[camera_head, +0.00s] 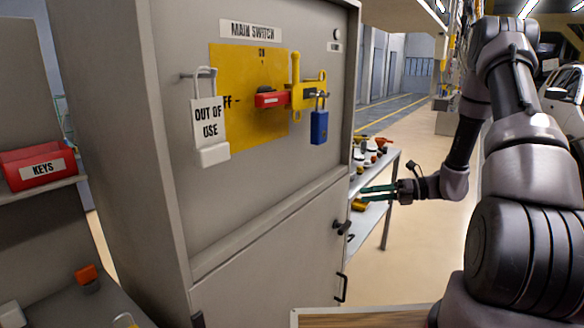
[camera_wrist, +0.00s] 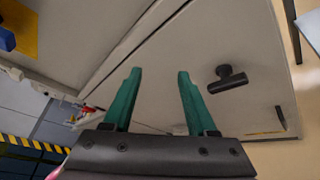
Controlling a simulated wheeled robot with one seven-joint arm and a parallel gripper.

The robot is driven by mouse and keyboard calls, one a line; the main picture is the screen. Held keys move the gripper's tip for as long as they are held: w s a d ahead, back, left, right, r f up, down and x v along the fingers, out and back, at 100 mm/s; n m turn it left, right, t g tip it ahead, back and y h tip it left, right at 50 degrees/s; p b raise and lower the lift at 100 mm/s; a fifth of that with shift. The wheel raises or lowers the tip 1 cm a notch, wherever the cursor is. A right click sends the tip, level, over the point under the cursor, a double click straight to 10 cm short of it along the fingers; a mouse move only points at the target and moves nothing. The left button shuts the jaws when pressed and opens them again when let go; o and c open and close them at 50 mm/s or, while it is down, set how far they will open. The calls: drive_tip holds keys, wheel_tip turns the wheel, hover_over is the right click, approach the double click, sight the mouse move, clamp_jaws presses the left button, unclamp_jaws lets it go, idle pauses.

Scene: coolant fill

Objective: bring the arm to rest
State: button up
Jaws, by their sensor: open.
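My gripper (camera_head: 378,190) is at the right of the grey cabinet in the head view, with its green fingers pointing left. In the wrist view my gripper (camera_wrist: 155,100) has its two green fingers apart with nothing between them. The cabinet's lower door fills most of the background there. My arm rises on the right of the head view and bends down to the gripper.
The grey cabinet (camera_head: 120,130) carries a red switch handle (camera_head: 270,99), a blue padlock (camera_head: 319,126) and an out of use tag (camera_head: 210,122). A black door handle (camera_head: 341,228) sticks out; it also shows in the wrist view (camera_wrist: 228,79). A shelf cart (camera_head: 387,168) stands behind my gripper.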

drive_tip(key=s+r+n+t+h, duration=0.2)
drive_tip(key=s+r+n+h, duration=0.4)
drive_tip(key=s+r+n, duration=0.6)
drive_tip(key=s+r+n+t+h, duration=0.2)
drive_tip(key=s+r+n+h, duration=0.5)
drive_tip(key=s+r+n, duration=0.4)
wheel_tip(320, 180, up, 7)
drive_tip(key=n, duration=0.4)
drive_tip(key=shift+s+d, duration=0.2)
drive_tip(key=shift+s, duration=0.2)
